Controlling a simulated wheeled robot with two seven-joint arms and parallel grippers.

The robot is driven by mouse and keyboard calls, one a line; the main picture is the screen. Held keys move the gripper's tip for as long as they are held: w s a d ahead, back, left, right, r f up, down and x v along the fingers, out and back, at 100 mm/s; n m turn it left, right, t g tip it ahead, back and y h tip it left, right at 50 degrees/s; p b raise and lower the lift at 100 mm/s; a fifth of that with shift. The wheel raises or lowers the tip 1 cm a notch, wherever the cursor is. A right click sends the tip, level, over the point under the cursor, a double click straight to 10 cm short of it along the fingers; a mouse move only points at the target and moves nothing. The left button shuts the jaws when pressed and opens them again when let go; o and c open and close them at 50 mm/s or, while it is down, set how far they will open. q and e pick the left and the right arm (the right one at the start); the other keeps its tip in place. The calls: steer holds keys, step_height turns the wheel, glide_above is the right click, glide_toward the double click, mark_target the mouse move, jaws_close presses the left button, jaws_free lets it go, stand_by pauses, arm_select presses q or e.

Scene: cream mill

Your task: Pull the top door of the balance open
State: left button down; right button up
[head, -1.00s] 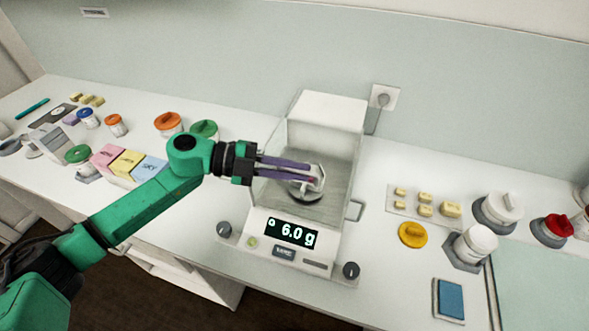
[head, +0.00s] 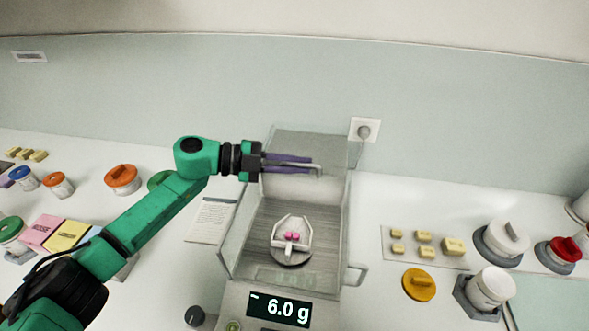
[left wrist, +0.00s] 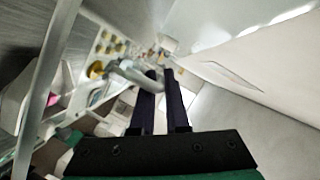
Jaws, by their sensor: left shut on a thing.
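The balance (head: 246,292) stands in the middle of the counter in the head view; its display (head: 280,309) reads 6.0 g. Its clear top door (head: 300,141) is slid toward the back, and the chamber looks open from above. My left gripper (head: 314,165) is shut on the door's grey handle (head: 319,171) at the back of the chamber. In the left wrist view, the fingers (left wrist: 163,76) are at the handle bar (left wrist: 128,72). A white weighing boat (head: 291,247) with small pink pieces sits on the pan below. My right gripper is out of view.
A side handle (head: 355,275) sticks out at the balance's right. Yellow blocks (head: 425,237), a yellow lid (head: 418,284) and white jars (head: 492,287) stand to the right. Lidded jars and a paper card (head: 212,221) are at the left. A wall socket (head: 364,131) is behind.

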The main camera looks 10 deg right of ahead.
arm_select(q)
steer(key=shift+w+f, duration=0.1)
steer(key=shift+w, duration=0.05)
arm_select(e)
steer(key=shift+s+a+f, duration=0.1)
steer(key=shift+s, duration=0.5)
arm_select(q)
steer(key=c, duration=1.2)
jaws_free()
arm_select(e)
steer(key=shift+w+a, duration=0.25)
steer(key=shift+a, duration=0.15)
arm_select(q)
steer(key=shift+a, duration=0.15)
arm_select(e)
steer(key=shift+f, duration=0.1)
arm_select(q)
steer(key=b+v, duration=0.5)
steer(key=v, duration=0.9)
steer(key=shift+a, duration=0.15)
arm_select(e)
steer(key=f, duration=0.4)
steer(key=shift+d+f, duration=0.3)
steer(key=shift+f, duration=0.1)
